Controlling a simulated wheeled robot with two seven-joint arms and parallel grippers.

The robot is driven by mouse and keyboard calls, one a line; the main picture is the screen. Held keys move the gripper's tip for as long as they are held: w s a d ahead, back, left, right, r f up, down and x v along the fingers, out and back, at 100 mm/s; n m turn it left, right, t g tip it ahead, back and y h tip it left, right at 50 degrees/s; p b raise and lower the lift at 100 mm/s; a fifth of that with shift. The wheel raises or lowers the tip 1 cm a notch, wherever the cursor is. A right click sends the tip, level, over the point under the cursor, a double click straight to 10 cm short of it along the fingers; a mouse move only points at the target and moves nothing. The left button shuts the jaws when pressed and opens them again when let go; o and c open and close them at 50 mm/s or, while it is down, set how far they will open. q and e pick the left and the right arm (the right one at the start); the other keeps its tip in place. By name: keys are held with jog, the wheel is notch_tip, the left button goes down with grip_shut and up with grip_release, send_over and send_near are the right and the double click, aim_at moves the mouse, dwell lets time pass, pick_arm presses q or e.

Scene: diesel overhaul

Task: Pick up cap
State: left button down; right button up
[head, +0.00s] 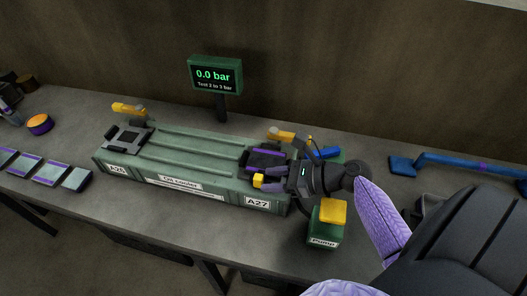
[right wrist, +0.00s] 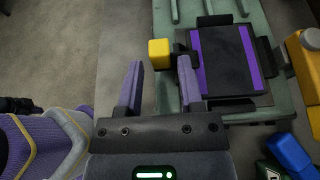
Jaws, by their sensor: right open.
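A black plate with purple stripes (right wrist: 227,62), which looks like the cap, lies over the A27 end of the green oil cooler (head: 190,150). A yellow block (right wrist: 159,53) sticks out from the plate's side on a black piece; it also shows in the head view (head: 258,181). My right gripper (right wrist: 160,64) is open, its two purple fingers spread, with the yellow block between and just beyond the fingertips in the wrist view. I cannot tell whether they touch. In the head view the right gripper (head: 266,176) partly hides the plate. My left gripper is not in view.
A green pump box with a yellow top (head: 332,212) stands close to my right arm. Yellow clamps (head: 281,135) and a blue part (head: 327,153) sit behind the gripper. A display (head: 215,76) reads 0.0 bar. A blue bar tool (head: 460,162) lies at right.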

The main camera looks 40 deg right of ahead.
aim_at(251, 188)
jog(key=b+x, duration=0.1)
jog(key=x, duration=0.4)
jog(key=shift+w+a+f, duration=0.15)
jog(key=shift+w+a, duration=0.05)
jog(key=shift+w, duration=0.05)
grip_shut()
dwell(1.0)
